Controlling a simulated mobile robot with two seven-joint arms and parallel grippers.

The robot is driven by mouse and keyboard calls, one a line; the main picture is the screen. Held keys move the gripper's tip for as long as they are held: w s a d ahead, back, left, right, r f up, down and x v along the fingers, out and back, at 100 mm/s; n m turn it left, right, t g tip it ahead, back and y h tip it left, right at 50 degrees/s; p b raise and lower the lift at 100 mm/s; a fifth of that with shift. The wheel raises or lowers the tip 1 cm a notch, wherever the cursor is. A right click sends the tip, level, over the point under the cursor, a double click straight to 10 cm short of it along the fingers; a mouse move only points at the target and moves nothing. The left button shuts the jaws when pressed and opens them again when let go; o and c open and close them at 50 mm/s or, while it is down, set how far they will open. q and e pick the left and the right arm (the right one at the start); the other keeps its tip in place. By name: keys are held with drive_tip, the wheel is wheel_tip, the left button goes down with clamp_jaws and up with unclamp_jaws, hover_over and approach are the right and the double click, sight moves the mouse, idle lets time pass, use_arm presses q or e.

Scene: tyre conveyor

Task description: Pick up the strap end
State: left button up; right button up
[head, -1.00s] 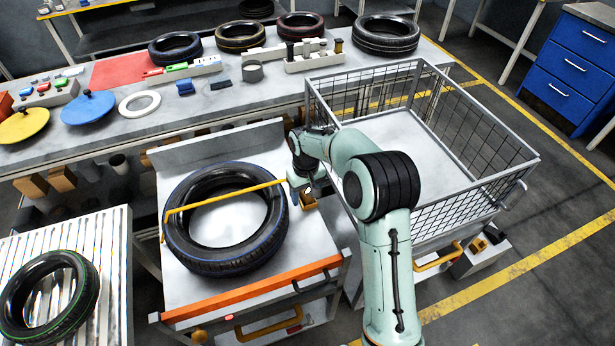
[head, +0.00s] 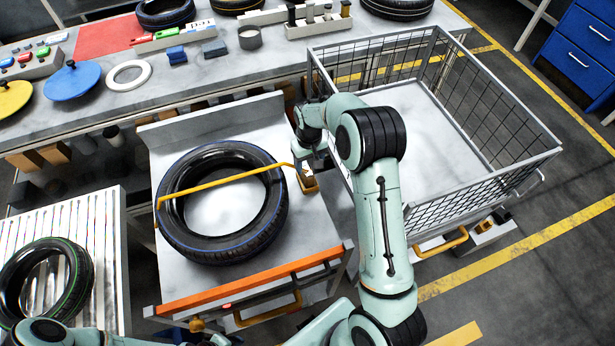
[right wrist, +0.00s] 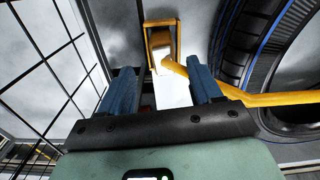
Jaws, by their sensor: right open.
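A yellow strap (head: 228,181) crosses over a tyre with a blue line (head: 175,225) lying on a cart top. At its right end, a white tab (right wrist: 172,90) shows in the right wrist view beside a yellow bracket (right wrist: 160,42). My right gripper (head: 304,168) is at that end, right of the tyre. Its blue fingers (right wrist: 163,75) are open, and the white tab shows in the gap between them; I cannot tell whether they touch it. Parts of my left arm show along the bottom edge of the head view; its gripper's jaws are not clear.
A wire basket cart (head: 505,186) stands right of the tyre cart, close to my right arm. A green-lined tyre (head: 75,290) lies on a ribbed white surface (head: 108,215) at left. A workbench (head: 200,88) with discs and tools runs behind.

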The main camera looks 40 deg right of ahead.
sight(307, 172)
drive_tip(key=shift+w+a+f+p, duration=0.1)
drive_tip(key=shift+w+f+p, duration=0.05)
drive_tip(key=shift+f, duration=1.4)
drive_tip(key=shift+w+a+f+p, duration=0.1)
drive_tip(key=shift+f+p, duration=0.05)
drive_tip(key=shift+f, duration=1.4)
drive_tip(key=c, duration=1.1)
